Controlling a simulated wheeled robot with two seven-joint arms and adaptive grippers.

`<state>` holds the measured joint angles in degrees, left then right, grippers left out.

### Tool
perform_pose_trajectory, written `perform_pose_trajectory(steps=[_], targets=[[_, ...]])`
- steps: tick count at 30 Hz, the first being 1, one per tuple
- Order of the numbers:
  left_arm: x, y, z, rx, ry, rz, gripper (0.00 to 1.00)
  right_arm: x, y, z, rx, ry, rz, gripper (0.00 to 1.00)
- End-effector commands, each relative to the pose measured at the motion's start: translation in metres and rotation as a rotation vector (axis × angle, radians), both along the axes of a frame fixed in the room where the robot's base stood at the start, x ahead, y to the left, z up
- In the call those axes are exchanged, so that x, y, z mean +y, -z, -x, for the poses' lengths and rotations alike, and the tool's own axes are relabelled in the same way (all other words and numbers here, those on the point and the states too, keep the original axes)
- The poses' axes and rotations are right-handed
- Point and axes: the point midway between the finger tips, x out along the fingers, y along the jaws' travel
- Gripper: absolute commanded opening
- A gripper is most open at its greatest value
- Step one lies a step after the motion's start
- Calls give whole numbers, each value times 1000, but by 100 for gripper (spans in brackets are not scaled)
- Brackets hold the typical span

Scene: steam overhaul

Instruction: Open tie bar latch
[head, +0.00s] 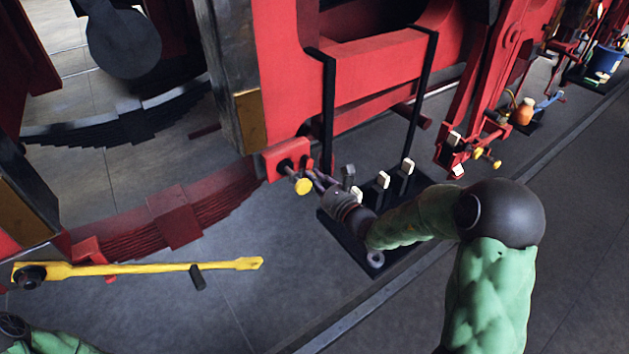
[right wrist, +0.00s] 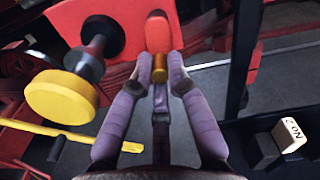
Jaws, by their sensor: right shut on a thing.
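The tie bar latch is a small orange-red tab (right wrist: 158,33) with a brass cylindrical handle (right wrist: 160,68) at its lower end, on a red block. In the head view the latch (head: 310,164) sits at the right side of that red block (head: 284,158). My right gripper (right wrist: 160,75) is shut on the brass handle, one purple finger on each side. In the head view this gripper (head: 316,178) reaches the latch from the lower right, and its fingers partly hide the handle. A sliver of my left arm shows at bottom left; its gripper is out of view.
A yellow knob (head: 303,186) on a dark shaft sticks out just left of my right gripper. Below is a black tray (head: 345,250) with white-topped blocks (head: 382,180). A long yellow wrench (head: 150,268) lies at left. Black straps hang from the red frame.

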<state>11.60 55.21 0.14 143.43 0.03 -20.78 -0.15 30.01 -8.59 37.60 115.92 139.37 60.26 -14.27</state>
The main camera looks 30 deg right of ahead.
Motion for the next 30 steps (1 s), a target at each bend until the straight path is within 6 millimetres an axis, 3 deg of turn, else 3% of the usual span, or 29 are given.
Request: perform_pose_trajectory(steps=[8, 9, 12, 23, 30], targets=[[0, 3, 0, 0, 0, 0, 40, -1, 2, 0, 3, 0, 28, 0], [0, 3, 0, 0, 0, 0, 40, -1, 3, 0, 2, 1, 28, 20], [0, 3, 0, 0, 0, 0, 40, -1, 2, 0, 3, 1, 27, 41], [0, 3, 0, 0, 0, 0, 40, -1, 1, 2, 0, 1, 28, 41], [0, 3, 0, 0, 0, 0, 40, -5, 1, 33, 0, 5, 29, 41]])
